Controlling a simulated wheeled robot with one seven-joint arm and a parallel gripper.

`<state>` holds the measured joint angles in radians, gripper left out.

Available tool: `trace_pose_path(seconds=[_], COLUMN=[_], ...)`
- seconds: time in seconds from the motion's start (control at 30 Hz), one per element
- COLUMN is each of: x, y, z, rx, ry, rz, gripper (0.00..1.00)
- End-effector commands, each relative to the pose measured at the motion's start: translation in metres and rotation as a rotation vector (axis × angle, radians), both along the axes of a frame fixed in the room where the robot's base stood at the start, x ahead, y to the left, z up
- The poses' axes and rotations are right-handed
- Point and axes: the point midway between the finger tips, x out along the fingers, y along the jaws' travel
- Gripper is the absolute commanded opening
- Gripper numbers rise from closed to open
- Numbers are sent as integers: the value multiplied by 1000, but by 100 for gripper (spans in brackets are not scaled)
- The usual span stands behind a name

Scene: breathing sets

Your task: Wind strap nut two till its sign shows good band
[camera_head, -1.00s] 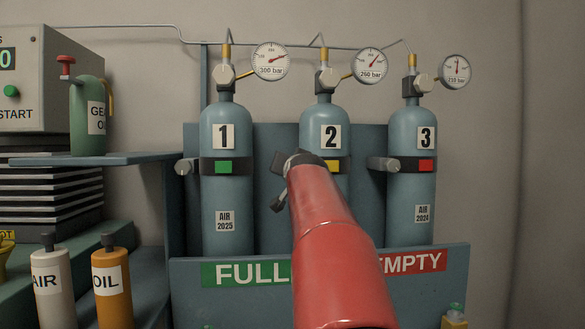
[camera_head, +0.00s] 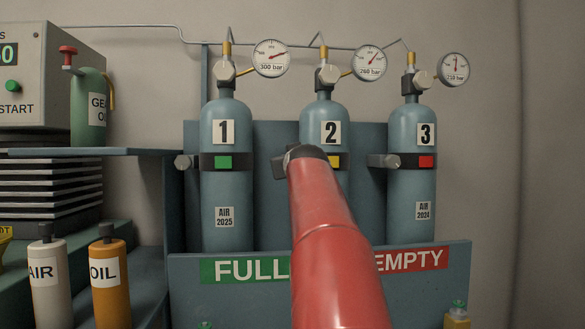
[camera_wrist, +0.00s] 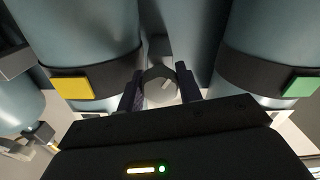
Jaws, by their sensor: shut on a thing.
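Cylinder 2 (camera_head: 323,112) stands in the middle of the rack, held by a dark strap with a yellow sign (camera_head: 334,162). My red arm partly covers this strap in the head view. In the wrist view the yellow sign (camera_wrist: 71,87) is at left. The round grey strap nut two (camera_wrist: 160,87) shows between the two dark fingers of my gripper (camera_wrist: 160,91). The gripper is shut on the nut. In the head view the gripper (camera_head: 283,165) is at the strap's left end, and the nut is hidden.
Cylinder 1 (camera_head: 227,125) has a green sign (camera_head: 223,162), also in the wrist view (camera_wrist: 300,87). Cylinder 3 (camera_head: 412,130) has a red sign (camera_head: 426,161) and its nut (camera_head: 384,161) at left. The rack's front panel (camera_head: 330,285) is below; a shelf (camera_head: 120,152) stands left.

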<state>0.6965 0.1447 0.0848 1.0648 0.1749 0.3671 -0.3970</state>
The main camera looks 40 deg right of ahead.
Motion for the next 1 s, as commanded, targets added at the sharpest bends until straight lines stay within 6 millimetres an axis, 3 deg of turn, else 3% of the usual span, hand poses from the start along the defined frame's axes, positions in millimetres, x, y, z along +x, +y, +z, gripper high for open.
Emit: trace_pose_path(seconds=[0.3, 0.87, 0.9, 1.0], x=[0, 0, 0, 0], y=[0, 0, 0, 0], z=[-1, -1, -1, -1], rx=[-114, -138, -138, -138], ry=[72, 88, 88, 87], rz=[0, 0, 0, 1], gripper=[12, 12, 40, 44])
